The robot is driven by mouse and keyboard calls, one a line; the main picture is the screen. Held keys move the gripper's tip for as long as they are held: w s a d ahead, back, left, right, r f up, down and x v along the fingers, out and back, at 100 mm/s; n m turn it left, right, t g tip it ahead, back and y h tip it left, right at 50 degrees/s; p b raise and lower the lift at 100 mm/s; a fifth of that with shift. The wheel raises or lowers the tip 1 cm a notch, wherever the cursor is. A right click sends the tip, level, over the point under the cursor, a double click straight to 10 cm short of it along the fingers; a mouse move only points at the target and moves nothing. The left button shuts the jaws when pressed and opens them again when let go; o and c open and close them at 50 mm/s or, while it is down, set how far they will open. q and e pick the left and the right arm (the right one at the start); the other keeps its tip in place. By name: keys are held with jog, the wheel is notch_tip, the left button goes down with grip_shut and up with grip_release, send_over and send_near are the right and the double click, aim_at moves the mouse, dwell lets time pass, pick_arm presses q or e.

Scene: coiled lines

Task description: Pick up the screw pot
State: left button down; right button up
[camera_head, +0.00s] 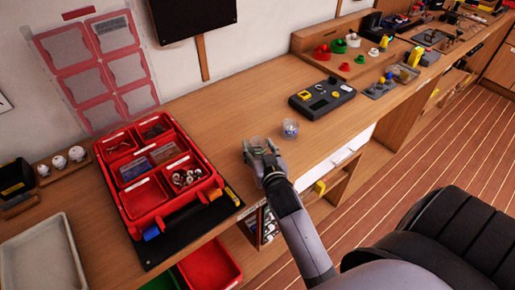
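A small clear pot (290,129) with whitish and bluish contents stands on the wooden bench, near its front edge; I cannot tell whether these are screws. My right gripper (261,145) is just left of this pot and apart from it, over the bench's front edge. Its fingers are spread around a second small, clear, cup-like thing (260,141). That thing is partly hidden by the fingers, and I cannot tell whether they grip it. My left gripper is not in view.
A red divided toolbox (134,208) with small parts lies on a black mat at the left. A dark device (322,98) with a yellow part lies behind the standing pot. A grey tray (78,262) is at lower left. Bare bench surface lies between toolbox and device.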

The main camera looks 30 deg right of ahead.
jog(key=shift+c, duration=0.8)
jog(key=shift+s, duration=0.1)
jog(key=shift+c, duration=1.3)
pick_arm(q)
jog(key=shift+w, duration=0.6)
pick_arm(e)
jog(key=c, duration=0.4)
